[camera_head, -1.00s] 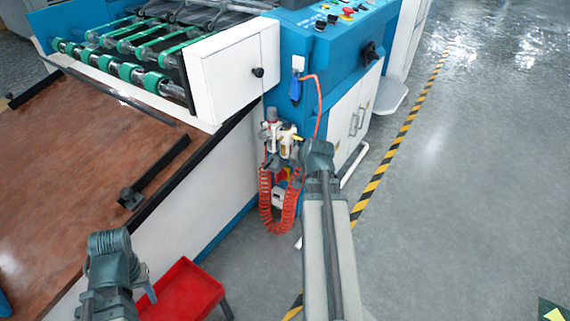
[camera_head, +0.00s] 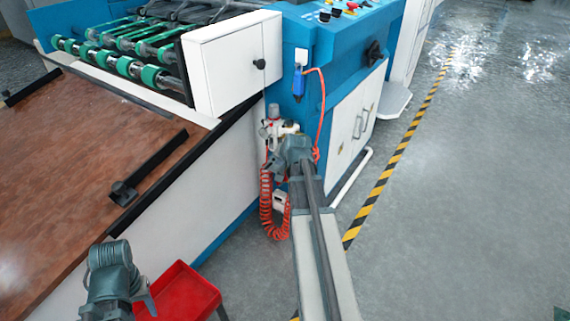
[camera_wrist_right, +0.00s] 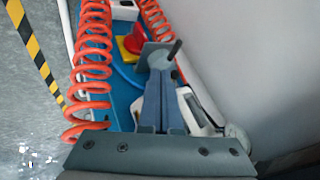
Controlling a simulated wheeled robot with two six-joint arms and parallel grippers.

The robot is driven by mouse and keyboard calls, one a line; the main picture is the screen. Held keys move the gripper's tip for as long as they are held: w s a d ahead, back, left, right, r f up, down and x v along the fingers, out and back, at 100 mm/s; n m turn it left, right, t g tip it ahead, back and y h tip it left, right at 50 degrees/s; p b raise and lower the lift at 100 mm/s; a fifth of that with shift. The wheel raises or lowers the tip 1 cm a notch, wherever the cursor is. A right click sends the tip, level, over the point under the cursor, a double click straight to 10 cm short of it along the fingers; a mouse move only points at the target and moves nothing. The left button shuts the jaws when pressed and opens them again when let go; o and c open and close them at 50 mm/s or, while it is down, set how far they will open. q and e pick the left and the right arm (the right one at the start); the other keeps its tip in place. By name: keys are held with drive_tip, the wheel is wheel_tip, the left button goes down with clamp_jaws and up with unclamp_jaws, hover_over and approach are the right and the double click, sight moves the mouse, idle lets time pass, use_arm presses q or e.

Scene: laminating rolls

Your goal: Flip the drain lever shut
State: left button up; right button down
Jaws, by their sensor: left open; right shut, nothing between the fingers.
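The air unit (camera_head: 274,118) with white and grey fittings hangs on the blue machine's side in the head view. My right gripper (camera_head: 276,164) is in front of its lower part and hides much of it. In the right wrist view, my right gripper (camera_wrist_right: 160,90) is shut and empty. Its fingertips are close to a grey plate with a small dark lever (camera_wrist_right: 174,49). I cannot tell whether they touch, or whether this is the drain lever. A red knob on a yellow base (camera_wrist_right: 133,40) is beside it. My left gripper (camera_head: 148,300) is open, far from the unit.
A coiled orange hose (camera_head: 266,205) hangs beside the unit; its coils (camera_wrist_right: 90,70) run left of my fingers in the wrist view. A red tray (camera_head: 180,292) stands low at the front. The brown table (camera_head: 70,160) is left; open floor (camera_head: 460,190) is right.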

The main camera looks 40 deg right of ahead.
drive_tip(key=shift+w+a+m+h, duration=0.2)
drive_tip(key=shift+a+m+h, duration=0.2)
drive_tip(key=shift+m, duration=0.1)
idle(0.4)
drive_tip(key=w+a+m+g+h, duration=0.1)
drive_tip(key=m, duration=0.1)
drive_tip(key=w+a+m+g+h, duration=0.1)
drive_tip(key=w+m+g, duration=0.1)
drive_tip(key=m, duration=0.1)
drive_tip(key=w+a+m+g+h, duration=0.1)
drive_tip(key=m+h, duration=0.1)
drive_tip(key=m, duration=0.1)
drive_tip(key=shift+w+a, duration=0.2)
drive_tip(key=shift+w, duration=0.15)
drive_tip(key=shift+s+d, duration=0.1)
drive_tip(key=shift+d, duration=0.05)
drive_tip(key=shift+s+d, duration=0.25)
drive_tip(key=shift+d, duration=0.3)
